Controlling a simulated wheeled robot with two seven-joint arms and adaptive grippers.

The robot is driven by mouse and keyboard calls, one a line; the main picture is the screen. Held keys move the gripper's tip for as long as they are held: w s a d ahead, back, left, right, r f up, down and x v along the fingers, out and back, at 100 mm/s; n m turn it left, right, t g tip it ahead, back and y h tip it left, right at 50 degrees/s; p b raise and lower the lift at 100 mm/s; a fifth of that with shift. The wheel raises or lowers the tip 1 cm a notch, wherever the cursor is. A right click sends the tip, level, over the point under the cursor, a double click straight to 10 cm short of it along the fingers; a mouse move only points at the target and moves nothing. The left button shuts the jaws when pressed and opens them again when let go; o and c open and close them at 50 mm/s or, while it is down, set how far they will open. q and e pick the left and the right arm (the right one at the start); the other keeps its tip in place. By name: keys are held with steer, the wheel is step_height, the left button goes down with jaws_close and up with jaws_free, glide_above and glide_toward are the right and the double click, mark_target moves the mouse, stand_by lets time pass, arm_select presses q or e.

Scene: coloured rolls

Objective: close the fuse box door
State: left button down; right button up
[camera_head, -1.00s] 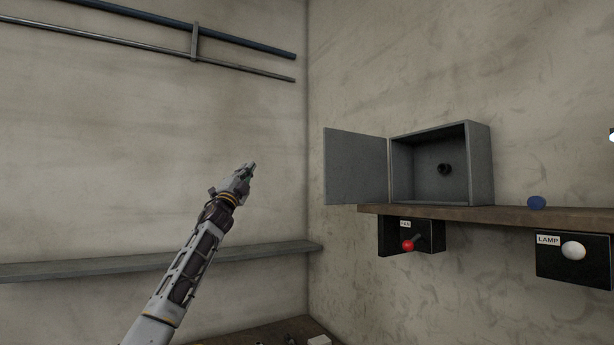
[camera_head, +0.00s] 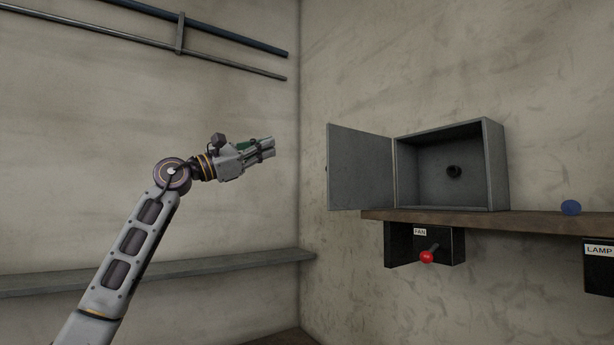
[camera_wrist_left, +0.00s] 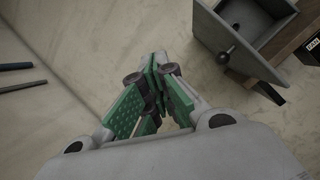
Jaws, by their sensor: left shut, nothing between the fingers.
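The grey fuse box (camera_head: 496,165) stands on a wooden shelf in the head view, its front open and a dark round knob visible inside. Its door (camera_head: 360,168) stands wide open, swung out to the left. My left gripper (camera_head: 272,148) is left of the door, apart from it, shut and empty, with its fingers pointing right towards the door. In the left wrist view the shut fingers (camera_wrist_left: 157,72) show in the middle. The fuse box (camera_wrist_left: 262,22) and its door (camera_wrist_left: 225,45) show at the upper right there. My right gripper is not in view.
The wooden shelf (camera_head: 530,217) carries a blue round object (camera_head: 571,208). Below it hang a fan switch box (camera_head: 398,250) with a red knob (camera_head: 427,257) and a lamp box (camera_head: 598,268). A grey ledge (camera_head: 150,275) and pipes (camera_head: 230,37) run along the left wall.

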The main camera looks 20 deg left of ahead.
arm_select(q)
step_height(320, 180, down, 7)
steer(key=w+m+g+y, duration=0.2)
steer(key=m+y, duration=0.1)
steer(key=m, duration=0.4)
steer(key=shift+m+y, duration=0.4)
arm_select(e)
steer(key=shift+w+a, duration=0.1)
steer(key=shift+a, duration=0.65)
arm_select(q)
steer(key=shift+d+f, duration=0.1)
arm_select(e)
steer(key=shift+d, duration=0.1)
